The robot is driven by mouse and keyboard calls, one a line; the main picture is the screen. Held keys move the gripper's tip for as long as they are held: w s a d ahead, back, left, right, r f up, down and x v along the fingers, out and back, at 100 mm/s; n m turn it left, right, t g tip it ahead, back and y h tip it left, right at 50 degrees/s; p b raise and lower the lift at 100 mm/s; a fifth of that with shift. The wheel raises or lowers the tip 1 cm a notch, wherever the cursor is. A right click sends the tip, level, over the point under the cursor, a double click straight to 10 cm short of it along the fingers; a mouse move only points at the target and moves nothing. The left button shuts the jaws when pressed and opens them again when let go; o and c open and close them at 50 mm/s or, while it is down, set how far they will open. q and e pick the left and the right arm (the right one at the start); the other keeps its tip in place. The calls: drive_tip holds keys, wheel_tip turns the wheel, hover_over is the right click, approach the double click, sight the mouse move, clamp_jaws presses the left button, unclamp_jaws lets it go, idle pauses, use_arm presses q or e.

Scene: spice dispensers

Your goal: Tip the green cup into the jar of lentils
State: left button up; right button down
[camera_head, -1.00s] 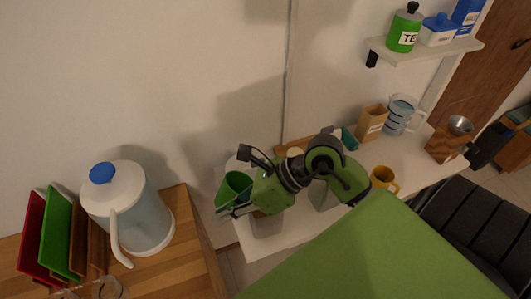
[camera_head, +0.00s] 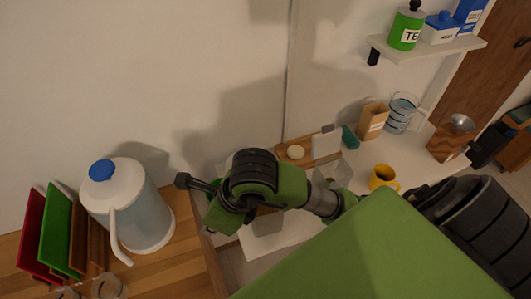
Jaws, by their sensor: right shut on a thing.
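My right gripper (camera_head: 200,186) reaches in from the right over the left end of the white counter, its dark fingers pointing left. It is shut on the green cup (camera_head: 215,184), of which only a small green part shows; my wrist and arm hide the rest, so its tilt cannot be told. A clear jar (camera_head: 266,224) stands on the counter just below my forearm, partly covered by it. It seems to hold something brown, perhaps the lentils. My left gripper is not in view.
A second clear container (camera_head: 336,172) and a yellow mug (camera_head: 383,177) stand to the right. Behind are a wooden board (camera_head: 294,158), a brown box (camera_head: 371,121) and a glass pitcher (camera_head: 402,113). A white kettle (camera_head: 140,210) stands on the wooden counter at left.

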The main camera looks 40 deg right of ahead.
drive_tip(key=shift+a+f+h, duration=0.1)
drive_tip(key=shift+a+h, duration=0.15)
drive_tip(key=shift+h, duration=0.05)
drive_tip(key=shift+r, duration=2.4)
drive_tip(key=shift+d+f+n+b, duration=0.1)
drive_tip(key=shift+f+n+b, duration=0.3)
drive_tip(key=shift+f+n, duration=0.2)
drive_tip(key=d+f+n+g+h+b, duration=0.1)
drive_tip(key=d+f+n+g+b, duration=0.3)
drive_tip(key=n, duration=0.9)
drive_tip(key=d+f+n+g+h+b, duration=0.1)
drive_tip(key=d+f+n+g+b, duration=0.3)
drive_tip(key=n, duration=1)
drive_tip(key=d+b, duration=0.3)
drive_tip(key=b, duration=0.2)
drive_tip(key=shift+s+f+h, duration=0.2)
drive_tip(key=shift+f+h, duration=0.1)
drive_tip(key=shift+f, duration=0.05)
drive_tip(key=shift+a, duration=0.1)
